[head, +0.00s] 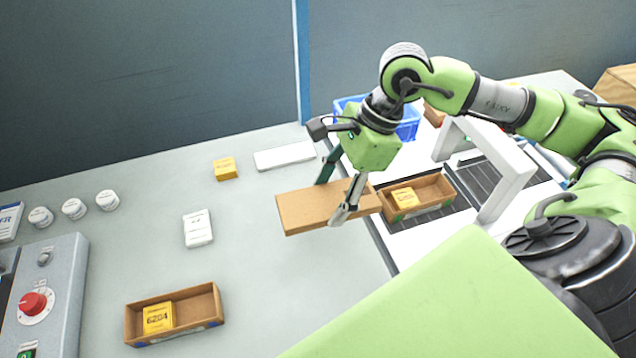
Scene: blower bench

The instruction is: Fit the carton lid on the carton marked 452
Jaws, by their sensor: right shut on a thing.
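The carton lid (301,207), a flat brown cardboard piece, is held by my right gripper (333,201). The gripper is shut on it, one finger at its far edge and one at its near edge. An open carton (435,184) with a yellow box inside sits just right of the lid, on the dark conveyor strip. Another open carton (205,303) with a yellow box marked 6204 (158,317) stands at the front left of the bench. I cannot read 452 on either carton. My left gripper is out of view.
A blue crate (408,127) stands behind the right arm, and a white arch (508,172) spans the conveyor. A yellow box (225,169), white packs (198,228) and several white jars lie on the grey bench. A control box with a red button (33,303) is at left.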

